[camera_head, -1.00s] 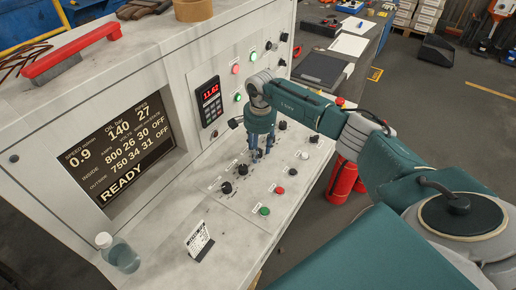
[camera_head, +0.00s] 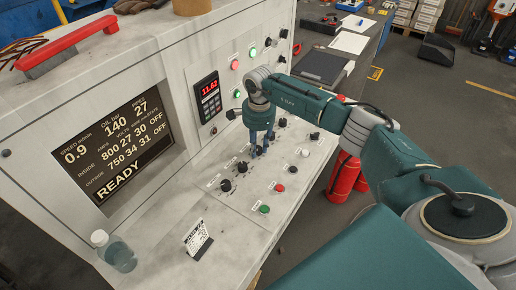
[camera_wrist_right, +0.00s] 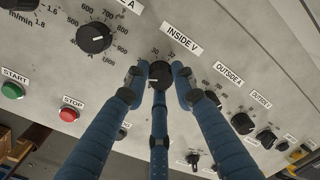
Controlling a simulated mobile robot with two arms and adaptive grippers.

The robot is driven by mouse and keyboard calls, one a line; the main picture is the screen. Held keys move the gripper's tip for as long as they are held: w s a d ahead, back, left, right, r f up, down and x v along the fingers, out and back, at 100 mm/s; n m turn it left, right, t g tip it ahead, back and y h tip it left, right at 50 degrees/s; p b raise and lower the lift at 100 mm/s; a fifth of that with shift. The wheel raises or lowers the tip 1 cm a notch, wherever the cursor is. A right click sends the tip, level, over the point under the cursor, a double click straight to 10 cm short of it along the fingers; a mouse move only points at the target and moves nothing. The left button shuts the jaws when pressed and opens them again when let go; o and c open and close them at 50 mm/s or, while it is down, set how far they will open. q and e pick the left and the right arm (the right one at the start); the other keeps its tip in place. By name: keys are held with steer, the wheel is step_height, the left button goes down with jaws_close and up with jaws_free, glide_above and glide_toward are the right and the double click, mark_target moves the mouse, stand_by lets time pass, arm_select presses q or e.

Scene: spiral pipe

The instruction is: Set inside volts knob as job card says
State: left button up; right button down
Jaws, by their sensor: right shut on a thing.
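The inside volts knob (camera_wrist_right: 160,73) is black and sits under the "INSIDE V" label in the right wrist view. My right gripper (camera_head: 260,151) points down at the sloped control panel (camera_head: 235,205) and is shut on this knob, its blue fingers around it. In the head view the fingers largely hide the knob. The display (camera_head: 120,147) reads READY; its INSIDE row shows 800, 27, 30, OFF and its OUTSIDE row 750, 34, 31, OFF. The job card (camera_head: 197,239) stands on the ledge, its print too small to read. My left gripper is not in view.
The inside amps knob (camera_wrist_right: 94,37) is beside the gripper, and the outside amps knob (camera_wrist_right: 242,123) is on the other side. A green start button (camera_wrist_right: 12,91) and red stop button (camera_wrist_right: 69,115) are near. A clear bottle (camera_head: 116,254) stands on the ledge.

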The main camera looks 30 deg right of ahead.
steer(key=m+b, duration=0.1)
steer(key=m, duration=0.1)
steer(key=shift+w+a+m, duration=0.1)
steer(key=shift+m, duration=0.3)
steer(key=m+b, duration=0.1)
steer(key=m, duration=0.2)
steer(key=shift+m, duration=0.3)
steer(key=m+b, duration=0.1)
steer(key=m, duration=0.5)
steer(key=shift+w+r+h, duration=0.1)
steer(key=shift+h, duration=0.2)
steer(key=m, duration=0.5)
steer(key=shift+w+r+m+g+b, duration=0.1)
steer(key=shift+m+g+b, duration=0.2)
steer(key=shift+m+b, duration=0.1)
steer(key=m, duration=0.5)
steer(key=shift+w, duration=0.1)
steer(key=shift+r, duration=0.1)
steer(key=c, duration=1.7)
jaws_free()
steer(key=shift+o, duration=1.3)
